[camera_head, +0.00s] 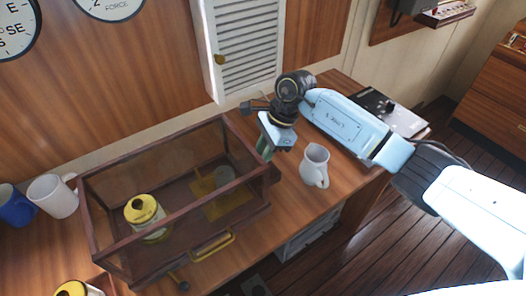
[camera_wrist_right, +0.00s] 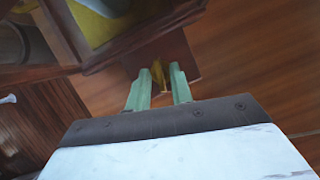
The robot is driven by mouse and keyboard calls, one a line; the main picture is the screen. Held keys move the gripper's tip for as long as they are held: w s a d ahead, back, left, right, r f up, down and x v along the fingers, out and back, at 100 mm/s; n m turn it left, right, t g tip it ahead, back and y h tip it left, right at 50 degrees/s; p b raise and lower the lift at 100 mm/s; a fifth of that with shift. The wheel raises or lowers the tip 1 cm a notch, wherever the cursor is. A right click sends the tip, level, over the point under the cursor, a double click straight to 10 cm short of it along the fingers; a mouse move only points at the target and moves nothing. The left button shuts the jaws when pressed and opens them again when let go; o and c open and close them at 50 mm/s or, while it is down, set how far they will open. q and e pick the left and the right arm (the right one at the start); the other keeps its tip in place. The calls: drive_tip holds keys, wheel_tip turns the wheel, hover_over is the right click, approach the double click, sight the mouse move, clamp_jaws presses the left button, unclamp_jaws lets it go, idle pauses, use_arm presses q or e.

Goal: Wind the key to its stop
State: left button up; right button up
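A wooden case with glass panels (camera_head: 180,150) stands on the wooden desk. My right gripper (camera_head: 264,149) points down beside the case's right end. In the right wrist view my right gripper (camera_wrist_right: 161,80) has its two green fingers apart, with a small brass-coloured piece, seemingly the key (camera_wrist_right: 158,72), between the tips. Some gap shows around this piece, and whether either finger touches it is unclear. The key is not distinguishable in the head view, where the gripper and case corner cover that spot. My left gripper is not in view.
A white jug (camera_head: 315,166) stands right of the gripper. A yellow-topped container (camera_head: 145,212) and a brass plate (camera_head: 222,205) show within the case. A white mug (camera_head: 53,196) and a blue mug (camera_head: 16,206) stand left. A louvred shutter (camera_head: 245,45) is behind.

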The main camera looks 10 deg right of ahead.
clamp_jaws()
drive_tip(key=shift+m, duration=0.4)
drive_tip(key=m+t+p, duration=0.1)
drive_tip(key=m+t, duration=0.1)
drive_tip(key=m, duration=0.2)
drive_tip(key=shift+s+m, duration=0.15)
drive_tip(key=shift+m, duration=0.25)
drive_tip(key=m+t+h, duration=0.1)
drive_tip(key=m+t, duration=0.1)
drive_tip(key=m, duration=0.3)
drive_tip(key=shift+s+p, duration=0.1)
drive_tip(key=shift+p, duration=0.25)
drive_tip(key=shift+m+h, duration=0.3)
drive_tip(key=shift+o, duration=2)
unclamp_jaws()
